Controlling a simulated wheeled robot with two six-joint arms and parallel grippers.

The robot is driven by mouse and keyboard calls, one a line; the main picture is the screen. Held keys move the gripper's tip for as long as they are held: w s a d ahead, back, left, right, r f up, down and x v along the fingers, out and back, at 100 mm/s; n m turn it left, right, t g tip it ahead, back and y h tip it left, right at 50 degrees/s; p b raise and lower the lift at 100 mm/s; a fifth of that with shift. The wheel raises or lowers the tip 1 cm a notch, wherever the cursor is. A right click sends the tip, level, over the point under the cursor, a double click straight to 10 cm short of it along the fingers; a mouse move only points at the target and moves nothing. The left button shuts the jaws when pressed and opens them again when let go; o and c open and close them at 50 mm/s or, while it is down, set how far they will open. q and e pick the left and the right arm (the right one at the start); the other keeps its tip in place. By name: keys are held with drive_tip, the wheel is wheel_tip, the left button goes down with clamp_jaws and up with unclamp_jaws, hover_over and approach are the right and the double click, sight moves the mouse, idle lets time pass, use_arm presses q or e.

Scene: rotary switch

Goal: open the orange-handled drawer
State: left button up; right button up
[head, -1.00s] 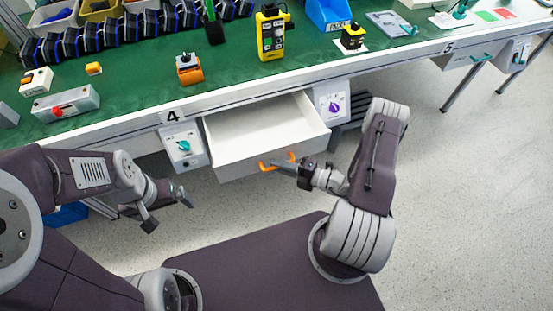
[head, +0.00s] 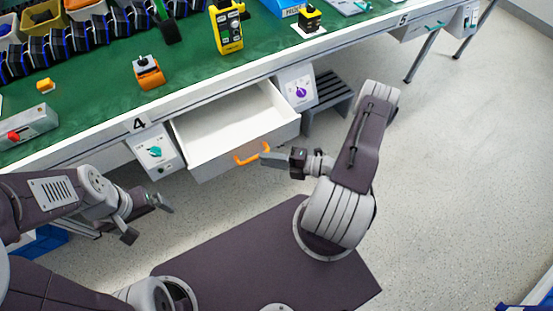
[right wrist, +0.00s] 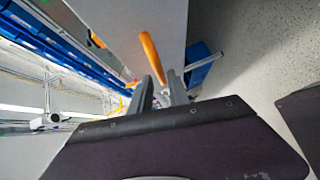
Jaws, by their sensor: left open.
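The white drawer (head: 215,155) under the bench stands pulled out, its empty inside showing. Its orange handle (head: 252,153) is on the front panel, and it also shows in the right wrist view (right wrist: 152,57). My right gripper (head: 266,157) is at the right end of the handle. In the right wrist view its fingers (right wrist: 160,88) stand apart, with the handle's near end at the gap between their tips. Whether they touch it I cannot tell. My left gripper (head: 150,216) is open and empty, over the floor left of the drawer.
A panel with a teal knob (head: 155,153) is left of the drawer and one with a purple knob (head: 300,91) right of it. A grey slatted stool (head: 330,100) stands under the bench. The green benchtop (head: 190,95) carries several devices.

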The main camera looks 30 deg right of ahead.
drive_tip(key=v, duration=0.4)
idle(0.4)
